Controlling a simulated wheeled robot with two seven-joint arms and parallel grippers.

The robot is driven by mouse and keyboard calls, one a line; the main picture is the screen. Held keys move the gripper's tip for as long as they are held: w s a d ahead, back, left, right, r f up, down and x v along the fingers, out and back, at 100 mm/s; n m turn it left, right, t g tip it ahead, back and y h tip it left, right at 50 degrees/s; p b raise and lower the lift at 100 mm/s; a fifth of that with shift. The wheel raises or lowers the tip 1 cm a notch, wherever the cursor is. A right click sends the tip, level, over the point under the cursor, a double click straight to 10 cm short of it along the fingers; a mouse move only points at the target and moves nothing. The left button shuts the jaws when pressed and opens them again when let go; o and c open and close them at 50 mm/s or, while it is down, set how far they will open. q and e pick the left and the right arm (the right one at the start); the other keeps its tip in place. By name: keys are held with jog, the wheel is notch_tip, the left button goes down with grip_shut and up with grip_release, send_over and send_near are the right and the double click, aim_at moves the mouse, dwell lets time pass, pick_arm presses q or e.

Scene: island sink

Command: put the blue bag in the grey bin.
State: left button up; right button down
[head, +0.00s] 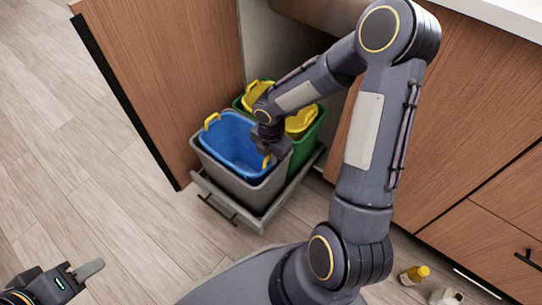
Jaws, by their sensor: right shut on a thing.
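The blue bag (231,141), with yellow handles, sits inside the grey bin (228,178), its rim close to the bin's rim. My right gripper (268,156) reaches down to the bag's right side and is shut on it near a yellow handle; its fingertips are partly hidden by the wrist. My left gripper (88,270) is at the bottom left, low over the floor and far from the bin.
A green bin (307,142) with a yellow bag stands behind the grey bin in the same pull-out drawer (255,219). A wooden panel (165,75) rises on the left, and cabinets stand on the right. A yellow-capped bottle (413,275) is on the floor at lower right. The left floor is clear.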

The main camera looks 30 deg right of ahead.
jog(key=shift+f, duration=0.15)
jog(key=c, duration=1.5)
grip_release()
notch_tip(320, 180, up, 12)
jog(key=p, duration=0.5)
jog(key=shift+f, duration=0.2)
jog(key=s+a+r+m+t+y, duration=0.2)
jog(key=s+r+m, duration=0.5)
jog(key=m, duration=0.5)
jog(key=s+a+r+m+t+y, duration=0.1)
jog(key=s+a+r+m+t, duration=0.1)
jog(key=s+r+m, duration=0.5)
jog(key=s+m+t, duration=0.1)
jog(key=s+m, duration=0.2)
jog(key=m, duration=0.2)
jog(key=shift+r+t+y+p, duration=0.3)
jog(key=shift+r+y+p, duration=0.05)
jog(key=shift+y, duration=0.05)
jog(key=shift+a, duration=0.1)
